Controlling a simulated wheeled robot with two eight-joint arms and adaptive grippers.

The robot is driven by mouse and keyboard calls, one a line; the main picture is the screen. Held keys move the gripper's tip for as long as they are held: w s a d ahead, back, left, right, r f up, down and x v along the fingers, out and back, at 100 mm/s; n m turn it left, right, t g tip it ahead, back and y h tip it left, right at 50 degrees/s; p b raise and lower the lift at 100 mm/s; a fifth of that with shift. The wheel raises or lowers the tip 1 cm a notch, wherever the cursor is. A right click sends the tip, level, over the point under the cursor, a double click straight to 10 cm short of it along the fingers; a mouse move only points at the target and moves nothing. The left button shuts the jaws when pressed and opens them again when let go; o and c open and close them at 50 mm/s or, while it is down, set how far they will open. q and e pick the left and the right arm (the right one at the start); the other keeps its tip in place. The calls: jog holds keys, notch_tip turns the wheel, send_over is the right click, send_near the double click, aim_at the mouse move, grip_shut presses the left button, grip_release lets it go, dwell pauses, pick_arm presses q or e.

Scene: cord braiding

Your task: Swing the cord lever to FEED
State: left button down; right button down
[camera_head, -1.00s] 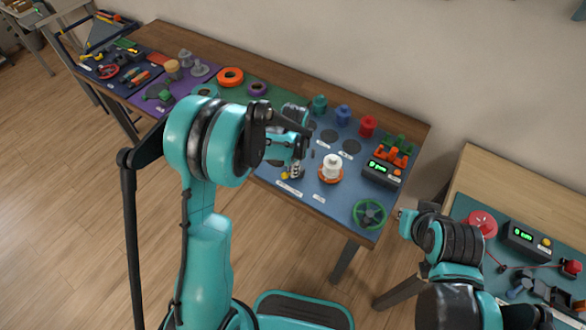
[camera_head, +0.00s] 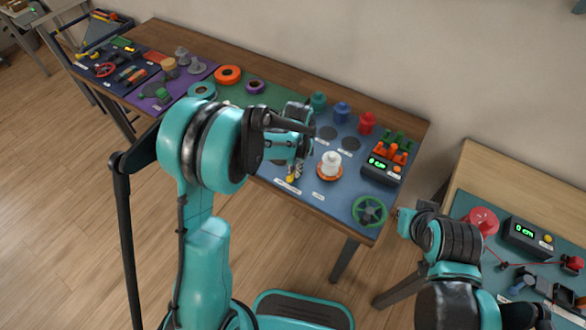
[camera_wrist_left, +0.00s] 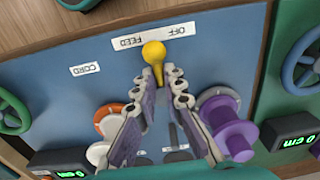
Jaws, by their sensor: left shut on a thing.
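The cord lever (camera_wrist_left: 153,53) has a round yellow knob on a tapered yellow handle. It stands on the blue panel (camera_wrist_left: 215,50). In the left wrist view it points at the label strip (camera_wrist_left: 155,38), between the upside-down words FEED, on the left, and OFF, on the right. My left gripper (camera_wrist_left: 160,78) is shut on the lever's handle, with the knob showing beyond the fingertips. In the head view the left gripper (camera_head: 294,170) is at the panel's front edge, with the yellow knob just visible under it.
In the left wrist view an orange ring dial (camera_wrist_left: 105,120) lies left of the gripper and a purple spool (camera_wrist_left: 232,130) right of it. In the head view a white spool (camera_head: 331,163) and a green handwheel (camera_head: 369,211) stand to the right.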

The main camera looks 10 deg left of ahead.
pick_arm(q)
jog(key=n, duration=0.3)
jog(key=d+n, duration=0.1)
jog(key=n, duration=0.2)
jog(key=shift+d+b, duration=0.2)
jog(key=shift+b, duration=0.2)
dwell(0.3)
jog(key=c, duration=1.6)
grip_release()
jog(key=r, duration=1.2)
jog(key=shift+d, duration=0.2)
